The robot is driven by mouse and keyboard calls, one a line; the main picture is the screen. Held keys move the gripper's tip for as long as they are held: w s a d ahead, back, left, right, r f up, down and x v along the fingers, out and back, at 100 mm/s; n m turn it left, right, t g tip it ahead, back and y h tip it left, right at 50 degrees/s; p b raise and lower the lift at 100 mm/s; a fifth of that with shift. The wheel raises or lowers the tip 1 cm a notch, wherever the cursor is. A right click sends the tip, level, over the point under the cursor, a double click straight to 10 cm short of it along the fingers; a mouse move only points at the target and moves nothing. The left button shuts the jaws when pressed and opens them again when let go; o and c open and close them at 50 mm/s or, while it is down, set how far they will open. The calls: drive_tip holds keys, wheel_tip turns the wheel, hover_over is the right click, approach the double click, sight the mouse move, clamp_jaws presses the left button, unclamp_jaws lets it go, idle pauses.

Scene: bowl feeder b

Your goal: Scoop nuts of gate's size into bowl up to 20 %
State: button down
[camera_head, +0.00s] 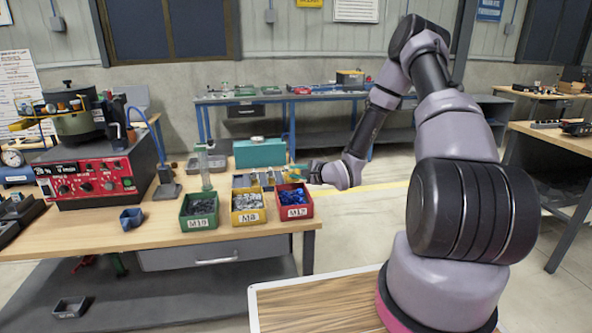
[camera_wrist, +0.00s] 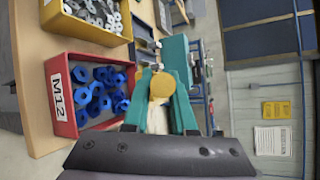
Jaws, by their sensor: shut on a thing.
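My gripper (camera_head: 300,172) is at the table's right end, behind the red bin. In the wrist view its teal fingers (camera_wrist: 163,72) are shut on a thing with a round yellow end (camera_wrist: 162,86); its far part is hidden. A red bin (camera_head: 295,212) labelled M12 holds blue nuts (camera_wrist: 100,93). A yellow bin (camera_head: 248,217) labelled M8 and a green bin (camera_head: 199,221) labelled M10 hold grey nuts. The feeder bowl (camera_head: 75,122) sits at the left; its inside and any gate size are not readable.
A small dark blue container (camera_head: 131,217) lies left of the bins. A clear cylinder (camera_head: 205,168) and a teal case (camera_head: 260,152) stand behind them. The table's (camera_head: 165,232) front middle is clear.

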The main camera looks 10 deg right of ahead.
wheel_tip(320, 180, down, 8)
drive_tip(key=shift+w+f+g, duration=0.2)
drive_tip(key=shift+w+g, duration=0.1)
drive_tip(key=shift+g, duration=0.1)
drive_tip(key=shift+w, duration=0.15)
idle(1.0)
